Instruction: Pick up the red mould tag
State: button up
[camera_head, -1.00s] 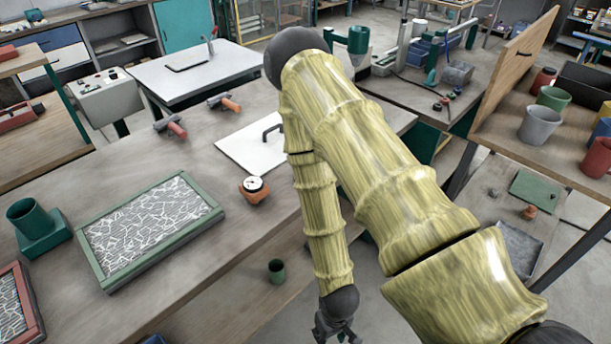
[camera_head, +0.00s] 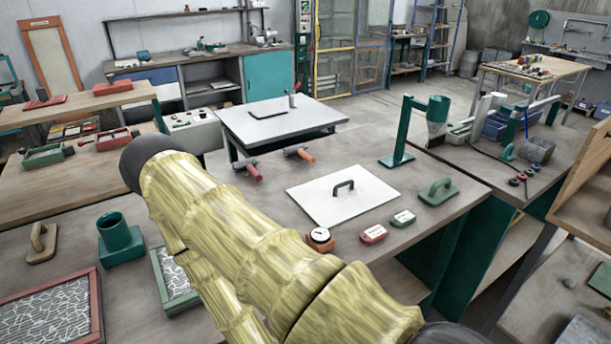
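A small red tag (camera_head: 373,234) with a pale label on top lies flat on the workbench (camera_head: 425,235), near its front edge. A similar green tag (camera_head: 403,218) lies just to its right and a little behind. A round white-faced dial in an orange-brown body (camera_head: 320,239) stands to its left. My arm crosses the lower left of the picture, left of the tag. My gripper is out of view, so its state does not show.
Behind the tags lie a white plate with a dark handle (camera_head: 341,194) and a green handled block (camera_head: 438,192). A green stand (camera_head: 398,158) rises beyond. Red-framed and green-framed screens lie at lower left.

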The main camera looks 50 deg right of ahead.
aim_at(372, 235)
jog(key=u, duration=1.6)
jog(key=k, duration=2.2)
jog(key=z, duration=1.5)
